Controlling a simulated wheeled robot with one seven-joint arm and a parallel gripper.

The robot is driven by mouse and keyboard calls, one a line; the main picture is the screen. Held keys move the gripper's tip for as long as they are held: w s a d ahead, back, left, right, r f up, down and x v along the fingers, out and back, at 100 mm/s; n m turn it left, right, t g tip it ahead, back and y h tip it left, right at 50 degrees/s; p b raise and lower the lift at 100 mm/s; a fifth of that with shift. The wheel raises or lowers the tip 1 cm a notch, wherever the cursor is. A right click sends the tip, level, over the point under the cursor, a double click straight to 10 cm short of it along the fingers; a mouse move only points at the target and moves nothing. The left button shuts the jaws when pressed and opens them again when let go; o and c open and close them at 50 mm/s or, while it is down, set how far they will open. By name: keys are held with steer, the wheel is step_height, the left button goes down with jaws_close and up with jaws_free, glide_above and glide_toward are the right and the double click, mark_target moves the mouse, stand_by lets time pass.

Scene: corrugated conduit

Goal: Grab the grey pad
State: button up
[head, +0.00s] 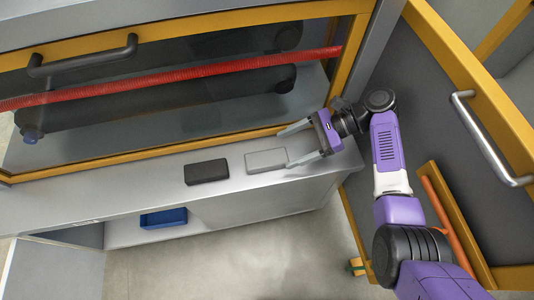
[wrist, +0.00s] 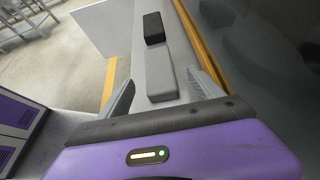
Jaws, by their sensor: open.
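The grey pad (head: 266,160) is a flat light-grey block lying on the grey ledge in front of the glazed cabinet. In the wrist view the grey pad (wrist: 160,72) lies ahead of my gripper, between the lines of its two fingers. My gripper (head: 291,146) is open and empty at the right end of the pad, its fingers pointing left toward it. In the wrist view my gripper (wrist: 160,90) shows its fingers spread to either side of the ledge strip. I cannot tell whether a finger touches the pad.
A black block (head: 206,172) lies left of the pad on the ledge (head: 110,195); it also shows in the wrist view (wrist: 153,28). A blue box (head: 163,218) sits on a lower shelf. The yellow-framed glass front rises behind, with a red corrugated conduit (head: 190,75).

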mark_target(269, 158)
steer(key=shift+x, duration=3.1)
steer(key=shift+s+r, duration=0.1)
steer(key=shift+s, duration=0.05)
steer(key=c, duration=1.6)
steer(key=shift+r, duration=0.1)
